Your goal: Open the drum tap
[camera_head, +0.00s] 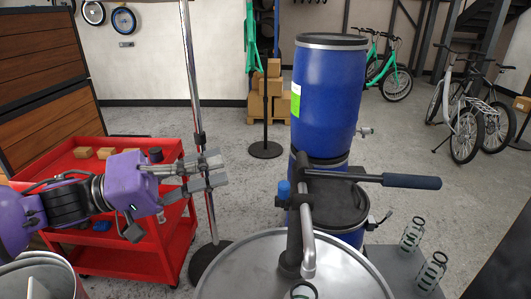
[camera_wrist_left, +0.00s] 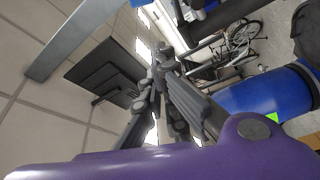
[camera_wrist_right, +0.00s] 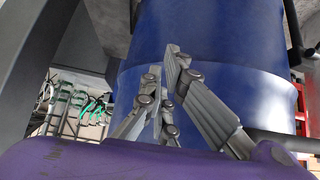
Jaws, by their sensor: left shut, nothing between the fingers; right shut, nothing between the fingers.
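A small metal tap (camera_head: 366,131) sticks out to the right from the upper drum's lower side. A similar fitting (camera_head: 381,218) shows on the lower drum's right side. My left gripper (camera_head: 222,170) is shut and empty, in the air left of the drums; its fingers (camera_wrist_left: 165,60) also show in the left wrist view. My right gripper (camera_wrist_right: 172,75) is shut and empty in front of a blue drum surface (camera_wrist_right: 215,40); the head view does not show it.
A metal drum (camera_head: 350,275) with a hand pump and black-gripped handle (camera_head: 410,181) stands in front. A red cart (camera_head: 150,250) with small boxes is at left. A metal pole (camera_head: 194,100) stands beside my left gripper. Springs (camera_head: 430,272) stand at right. Open floor lies behind, before the bicycles (camera_head: 465,130).

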